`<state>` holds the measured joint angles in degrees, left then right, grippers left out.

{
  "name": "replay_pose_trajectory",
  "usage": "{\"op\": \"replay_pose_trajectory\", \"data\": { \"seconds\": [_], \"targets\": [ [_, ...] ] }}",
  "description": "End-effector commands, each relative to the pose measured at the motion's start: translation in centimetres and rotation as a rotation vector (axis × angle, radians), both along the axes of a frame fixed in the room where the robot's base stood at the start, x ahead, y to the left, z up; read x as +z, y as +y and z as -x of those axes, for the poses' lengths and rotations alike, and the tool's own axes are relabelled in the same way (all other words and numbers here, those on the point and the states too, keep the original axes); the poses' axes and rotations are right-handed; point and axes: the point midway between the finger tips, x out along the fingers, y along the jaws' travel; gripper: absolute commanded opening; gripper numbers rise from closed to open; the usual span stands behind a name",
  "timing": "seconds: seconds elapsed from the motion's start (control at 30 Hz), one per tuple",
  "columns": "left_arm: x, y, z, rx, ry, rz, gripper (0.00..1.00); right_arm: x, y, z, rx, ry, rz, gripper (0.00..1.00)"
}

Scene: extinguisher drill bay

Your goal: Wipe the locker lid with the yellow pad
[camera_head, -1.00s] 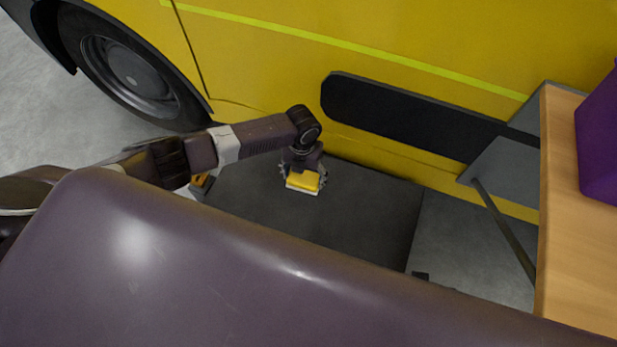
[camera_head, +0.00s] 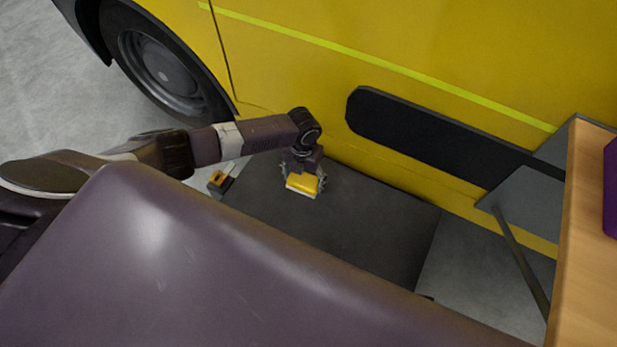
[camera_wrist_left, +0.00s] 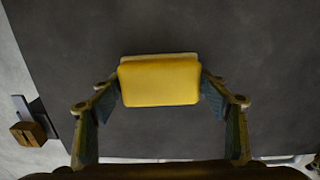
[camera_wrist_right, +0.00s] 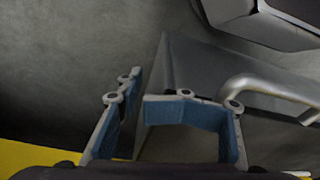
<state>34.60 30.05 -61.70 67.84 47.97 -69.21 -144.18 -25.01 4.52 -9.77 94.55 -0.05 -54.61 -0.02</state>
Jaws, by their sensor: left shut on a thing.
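The yellow pad (camera_head: 305,184) has a paler layer along one edge. My left gripper (camera_head: 304,177) is shut on it, one finger on each side, as the left wrist view of the pad (camera_wrist_left: 160,82) shows. The dark grey locker lid (camera_head: 340,230) lies under the pad, beside the yellow vehicle. The pad is very low over the lid or on it; I cannot tell whether they touch. My right gripper (camera_wrist_right: 142,95) shows only in the right wrist view. Its blue-lined fingers are bent unevenly with no held thing visible, and its opening is unclear.
The yellow vehicle (camera_head: 400,50) with a wheel (camera_head: 160,62) borders the lid's far side. A wooden surface (camera_head: 590,230) with a purple object (camera_head: 611,190) is at right. A small orange-brown block (camera_wrist_left: 28,133) is left of the lid. A metal handle (camera_wrist_right: 265,88) is near my right gripper.

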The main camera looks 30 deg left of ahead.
Motion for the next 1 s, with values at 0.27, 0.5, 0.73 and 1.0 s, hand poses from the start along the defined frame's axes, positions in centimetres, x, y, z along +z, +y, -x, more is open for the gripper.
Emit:
{"op": "replay_pose_trajectory", "data": {
  "seconds": [0.27,0.5,0.73,1.0],
  "targets": [
    [0.1,2.3,0.0,0.001,0.001,-0.002,0.50,-1.5,-2.7,2.3,-0.004,0.049,0.043,0.30],
    [0.0,3.6,-0.1,0.001,-0.001,-0.001,0.50,-1.7,-2.7,2.8,-0.005,0.062,0.042,0.30],
    [-0.2,5.3,-0.2,0.001,-0.001,0.000,0.50,0.2,-2.1,1.4,-0.006,0.039,0.033,0.30],
    [-0.2,6.2,-0.2,0.002,0.000,-0.003,0.50,0.6,-2.2,1.4,-0.008,0.040,0.034,0.30]
  ]
}}
